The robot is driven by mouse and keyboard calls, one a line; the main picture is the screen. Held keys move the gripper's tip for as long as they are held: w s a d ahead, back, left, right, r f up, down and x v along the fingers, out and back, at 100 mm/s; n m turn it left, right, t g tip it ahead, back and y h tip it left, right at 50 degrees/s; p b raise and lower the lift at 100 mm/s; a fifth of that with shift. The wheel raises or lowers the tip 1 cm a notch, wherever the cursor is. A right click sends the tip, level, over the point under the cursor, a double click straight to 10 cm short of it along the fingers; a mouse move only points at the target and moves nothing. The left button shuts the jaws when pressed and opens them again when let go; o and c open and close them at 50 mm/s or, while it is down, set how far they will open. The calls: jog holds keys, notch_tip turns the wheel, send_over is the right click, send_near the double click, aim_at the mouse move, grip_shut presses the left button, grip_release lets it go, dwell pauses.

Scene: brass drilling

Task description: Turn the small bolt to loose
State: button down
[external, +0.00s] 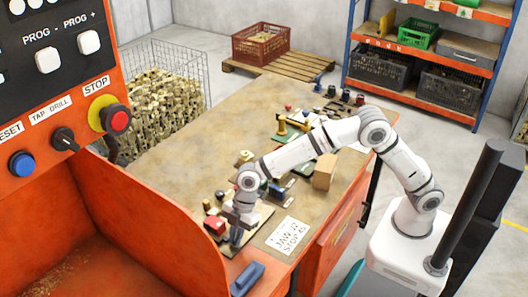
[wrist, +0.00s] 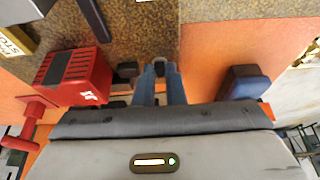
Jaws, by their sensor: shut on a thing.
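My gripper (external: 238,222) is low over the near end of the workbench, beside a red vise-like block (external: 214,226). In the wrist view its two blue-grey fingers (wrist: 161,72) are close together, shut on a small grey and dark piece (wrist: 159,67), which looks like the small bolt. Most of it is hidden by the fingers, and how far it is turned cannot be told. The red block (wrist: 75,75) is to the left of the fingers, with a small dark block (wrist: 128,70) between. In the external view the bolt is hidden under my gripper.
A dark blue block (wrist: 246,85) is to the right in the wrist view. On the bench (external: 185,160) are a paper sign (external: 288,235), a cardboard box (external: 324,171) and several small tools. The orange machine (external: 130,235) stands close on the left.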

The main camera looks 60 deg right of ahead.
jog(key=shift+s+d+f, duration=0.1)
jog(key=shift+f, duration=0.2)
jog(key=c, duration=1.5)
grip_release()
jog(key=shift+r, duration=0.6)
jog(key=p+v, duration=0.2)
jog(key=v, duration=0.5)
jog(key=shift+p, duration=0.3)
jog(key=shift+d, duration=0.2)
